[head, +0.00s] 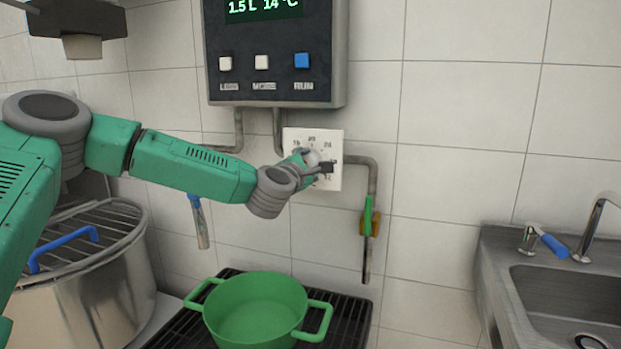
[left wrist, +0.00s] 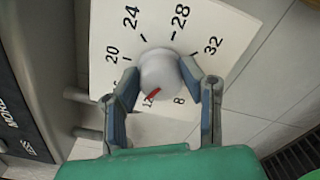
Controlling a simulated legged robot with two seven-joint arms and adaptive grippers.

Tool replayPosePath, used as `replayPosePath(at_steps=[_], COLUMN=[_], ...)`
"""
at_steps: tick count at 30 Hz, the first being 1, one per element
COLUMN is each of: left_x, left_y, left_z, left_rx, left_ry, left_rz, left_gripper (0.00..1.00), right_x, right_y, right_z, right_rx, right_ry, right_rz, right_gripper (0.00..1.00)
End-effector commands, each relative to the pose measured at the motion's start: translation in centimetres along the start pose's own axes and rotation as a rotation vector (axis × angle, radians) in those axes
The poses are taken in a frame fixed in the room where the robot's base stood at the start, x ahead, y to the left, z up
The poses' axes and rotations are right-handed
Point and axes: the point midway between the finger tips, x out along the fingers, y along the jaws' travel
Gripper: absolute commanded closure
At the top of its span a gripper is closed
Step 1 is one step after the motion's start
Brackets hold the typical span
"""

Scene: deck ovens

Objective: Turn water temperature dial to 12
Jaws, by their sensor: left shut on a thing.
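The water temperature dial is a round white knob (left wrist: 158,72) on a square white plate (head: 294,137) with numbers around it. In the left wrist view its red mark is at the lower edge, beside a partly hidden number that looks like 12; 20, 24, 28, 32 and 8 also show. My left gripper (head: 318,166) is shut on the knob, one finger on each side, in the left wrist view (left wrist: 167,84). The display (head: 264,8) above reads 1.5 L and 14 °C. My right gripper is not in view.
A grey control box (head: 275,60) with two white buttons and a blue one hangs above the dial. A green pot (head: 255,312) stands on a black grate below. A green-handled pipe valve (head: 368,215) is close by.

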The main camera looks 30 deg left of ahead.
Motion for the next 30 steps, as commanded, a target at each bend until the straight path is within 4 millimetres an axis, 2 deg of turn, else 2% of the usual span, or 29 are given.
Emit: replayPosePath(at_steps=[1,3,12,21,30], left_x=[0.0,0.0,0.0,0.0,0.1], left_y=[-0.8,-0.9,-0.9,-0.8,-0.8], left_z=[-0.9,-0.9,-0.8,-0.7,-0.7], left_rx=[-0.044,-0.103,-0.301,-0.394,-0.409], left_ry=[0.011,0.011,0.013,0.014,0.015], left_rz=[-0.007,-0.008,-0.010,-0.012,-0.014], left_gripper=[0.94,0.94,0.94,0.94,0.94], right_x=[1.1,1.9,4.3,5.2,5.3], right_y=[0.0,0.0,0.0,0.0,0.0], right_z=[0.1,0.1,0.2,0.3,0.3], right_rx=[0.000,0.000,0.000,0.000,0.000], right_ry=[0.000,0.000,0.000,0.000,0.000], right_rz=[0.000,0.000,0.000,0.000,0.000], right_gripper=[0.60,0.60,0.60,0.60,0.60])
